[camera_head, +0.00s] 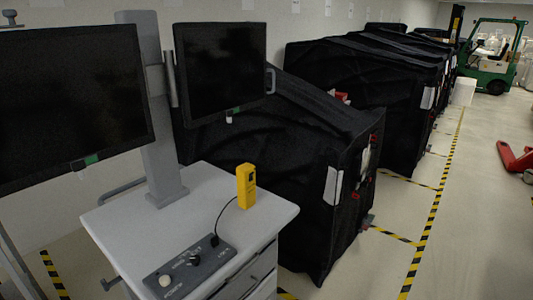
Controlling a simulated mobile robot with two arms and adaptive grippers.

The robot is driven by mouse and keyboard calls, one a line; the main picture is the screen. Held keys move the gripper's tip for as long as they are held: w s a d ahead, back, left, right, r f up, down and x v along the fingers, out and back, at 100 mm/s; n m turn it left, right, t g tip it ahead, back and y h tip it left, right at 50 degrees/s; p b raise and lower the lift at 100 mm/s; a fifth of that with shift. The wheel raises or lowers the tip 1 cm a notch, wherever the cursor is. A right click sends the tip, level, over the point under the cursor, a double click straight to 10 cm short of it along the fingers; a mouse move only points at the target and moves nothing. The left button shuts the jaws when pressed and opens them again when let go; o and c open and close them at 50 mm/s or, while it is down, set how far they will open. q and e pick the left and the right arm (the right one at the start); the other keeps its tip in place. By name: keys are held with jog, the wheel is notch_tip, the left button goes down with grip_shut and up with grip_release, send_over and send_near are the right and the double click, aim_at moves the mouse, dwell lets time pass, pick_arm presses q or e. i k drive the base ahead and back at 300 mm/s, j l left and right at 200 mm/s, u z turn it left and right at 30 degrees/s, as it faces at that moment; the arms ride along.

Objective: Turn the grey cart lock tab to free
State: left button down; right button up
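A grey cart (245,180) with a pale flat top stands at the lower left, with a grey post (163,130) rising from it. Black-covered carts (285,150) stand in a row behind it to the right. A small grey piece (367,222) shows low at the near covered cart's right edge; I cannot tell whether it is the lock tab. No other part is clearly a lock tab. Neither of my grippers is in view.
Two dark monitors (70,105) (220,68) hang by the post. A yellow device (246,187) and a grey control panel (190,268) sit on the cart top. Open floor (475,220) lies right of the yellow-black line, with a red pallet jack (514,158) and green forklift (492,72) beyond.

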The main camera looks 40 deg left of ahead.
aim_at(215, 243)
jog(key=u, duration=1.7)
